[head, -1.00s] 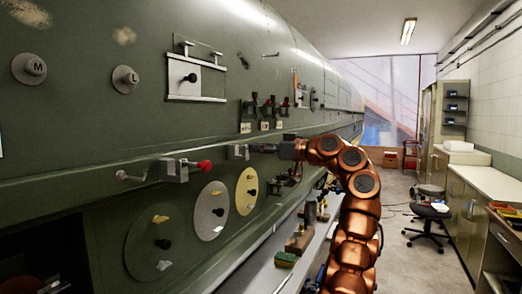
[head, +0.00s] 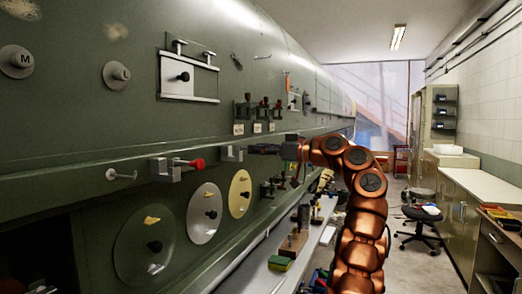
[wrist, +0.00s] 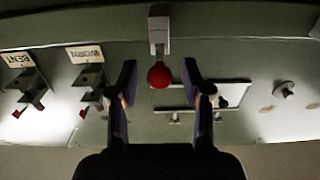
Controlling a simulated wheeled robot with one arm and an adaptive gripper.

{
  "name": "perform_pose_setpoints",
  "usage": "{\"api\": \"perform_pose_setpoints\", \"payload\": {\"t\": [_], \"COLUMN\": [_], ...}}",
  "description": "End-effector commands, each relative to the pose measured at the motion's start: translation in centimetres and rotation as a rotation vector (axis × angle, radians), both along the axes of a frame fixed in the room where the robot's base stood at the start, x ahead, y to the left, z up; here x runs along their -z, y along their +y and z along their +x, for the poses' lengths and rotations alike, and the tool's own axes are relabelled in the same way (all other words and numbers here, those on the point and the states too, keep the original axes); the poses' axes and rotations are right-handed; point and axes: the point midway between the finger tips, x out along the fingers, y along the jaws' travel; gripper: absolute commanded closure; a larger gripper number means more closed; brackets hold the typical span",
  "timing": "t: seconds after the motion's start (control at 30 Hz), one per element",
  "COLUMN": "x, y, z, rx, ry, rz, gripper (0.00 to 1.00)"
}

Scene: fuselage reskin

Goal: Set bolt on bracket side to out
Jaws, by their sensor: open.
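The bolt with a red knob (head: 195,164) sticks out to the right from a grey bracket block (head: 163,168) on the green fuselage wall. A second grey bracket (head: 232,153) is farther along the same ledge, apart from the knob. My gripper (head: 264,148) is to the right of that second bracket, pointing left along the wall. In the wrist view my gripper (wrist: 159,78) is open and empty. The red knob (wrist: 160,75) appears between its two fingers, ahead of them, with a grey bracket (wrist: 158,30) above it. I see no contact.
Round discs (head: 203,213) are below the ledge, and a framed plate (head: 189,76) is above it. Several small clamps (head: 262,110) with labels stand on the wall. A low shelf (head: 305,250) holds tools and a sponge. The aisle at right is free up to a stool (head: 422,214).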

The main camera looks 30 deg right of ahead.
Motion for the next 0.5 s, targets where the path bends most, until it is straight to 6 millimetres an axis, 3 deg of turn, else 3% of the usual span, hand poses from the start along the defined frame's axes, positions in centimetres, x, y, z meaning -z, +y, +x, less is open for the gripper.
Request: {"api": "perform_pose_setpoints", "payload": {"t": [0.27,0.5], "x": [-0.1,-0.1], "y": [-0.4,-2.6], "z": [-0.5,-3.6], "rx": [0.001,0.002], "ry": [-0.001,-0.001], "rz": [0.001,0.0], "gripper": [0.52,0.52]}}
